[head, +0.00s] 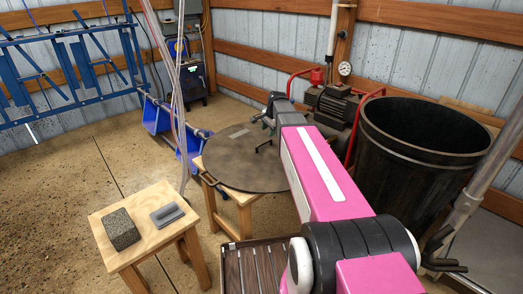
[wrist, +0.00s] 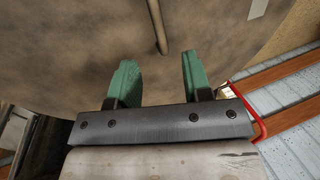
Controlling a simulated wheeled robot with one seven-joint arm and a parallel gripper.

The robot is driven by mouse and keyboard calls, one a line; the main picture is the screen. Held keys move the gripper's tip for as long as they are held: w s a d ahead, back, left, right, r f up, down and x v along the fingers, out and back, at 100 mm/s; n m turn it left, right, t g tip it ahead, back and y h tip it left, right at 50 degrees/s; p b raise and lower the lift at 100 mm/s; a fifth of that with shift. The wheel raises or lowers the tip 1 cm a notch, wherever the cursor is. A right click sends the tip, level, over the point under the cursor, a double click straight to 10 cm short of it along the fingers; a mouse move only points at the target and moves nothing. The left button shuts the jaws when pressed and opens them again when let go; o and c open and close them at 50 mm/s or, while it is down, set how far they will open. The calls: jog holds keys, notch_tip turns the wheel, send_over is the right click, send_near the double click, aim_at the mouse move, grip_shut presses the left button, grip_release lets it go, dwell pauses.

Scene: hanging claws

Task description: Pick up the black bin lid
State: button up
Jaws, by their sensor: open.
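The black bin lid (head: 232,167) is a dark round disc lying flat on a wooden stool in the head view. Its mottled brown-grey surface (wrist: 75,45) fills much of the wrist view. A rod-like handle (wrist: 157,25) runs across the lid there, lined up with the gap between my fingers. My gripper (wrist: 156,68) has two green fingers spread apart with nothing between them. In the head view my gripper (head: 266,122) is over the lid's far right part. My pink arm hides the lid's right edge. I cannot tell whether the fingers touch the lid.
A large black bin (head: 425,150) stands open at the right. A red-framed compressor (head: 335,105) stands behind. A small wooden stool (head: 150,240) at left front holds a rough grey block (head: 121,229) and a grey float (head: 167,213).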

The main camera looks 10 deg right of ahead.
aim_at(264, 143)
jog(key=x, duration=0.9)
jog(key=shift+a+f, duration=0.15)
jog(key=shift+f, duration=0.2)
jog(key=shift+s+r, duration=0.1)
grip_shut()
